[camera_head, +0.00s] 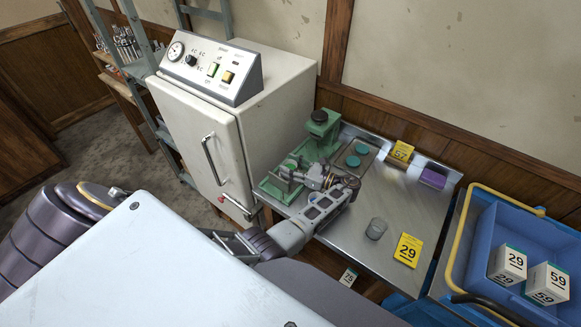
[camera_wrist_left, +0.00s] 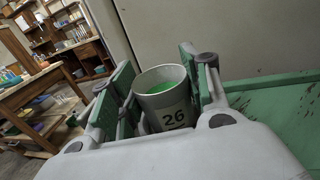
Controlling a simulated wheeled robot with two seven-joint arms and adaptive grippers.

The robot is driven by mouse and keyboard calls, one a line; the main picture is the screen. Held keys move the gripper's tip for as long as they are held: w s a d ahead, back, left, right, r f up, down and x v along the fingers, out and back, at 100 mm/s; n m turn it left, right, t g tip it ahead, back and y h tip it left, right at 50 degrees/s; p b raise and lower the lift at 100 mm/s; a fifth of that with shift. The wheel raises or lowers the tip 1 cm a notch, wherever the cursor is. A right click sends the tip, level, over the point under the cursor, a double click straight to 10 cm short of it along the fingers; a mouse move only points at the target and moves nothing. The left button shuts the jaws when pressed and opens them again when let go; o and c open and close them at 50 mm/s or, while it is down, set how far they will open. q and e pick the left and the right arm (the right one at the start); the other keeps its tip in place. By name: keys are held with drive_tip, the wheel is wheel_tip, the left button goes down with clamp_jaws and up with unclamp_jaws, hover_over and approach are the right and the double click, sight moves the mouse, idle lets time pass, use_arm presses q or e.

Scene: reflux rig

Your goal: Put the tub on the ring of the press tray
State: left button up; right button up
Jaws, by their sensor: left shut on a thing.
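The tub (camera_wrist_left: 165,105) is a white cylinder marked 26 with green contents, held upright in the left wrist view. In the head view it is small, with its green top (camera_head: 291,164) showing at the gripper's tip. My left gripper (camera_head: 292,175) is shut on the tub; its green-padded fingers (camera_wrist_left: 160,85) are on either side. The green press (camera_head: 322,128) stands at the table's back left, beside the white cabinet. Its low green base (camera_head: 272,190) lies under and left of the gripper. I cannot make out the tray's ring. My right gripper is not in view.
A blue crate (camera_head: 485,245) holds numbered boxes. The cabinet (camera_head: 200,130) stands close left.

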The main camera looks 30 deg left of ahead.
use_arm(q)
drive_tip(key=shift+f, duration=0.1)
idle(0.3)
drive_tip(key=o, duration=1)
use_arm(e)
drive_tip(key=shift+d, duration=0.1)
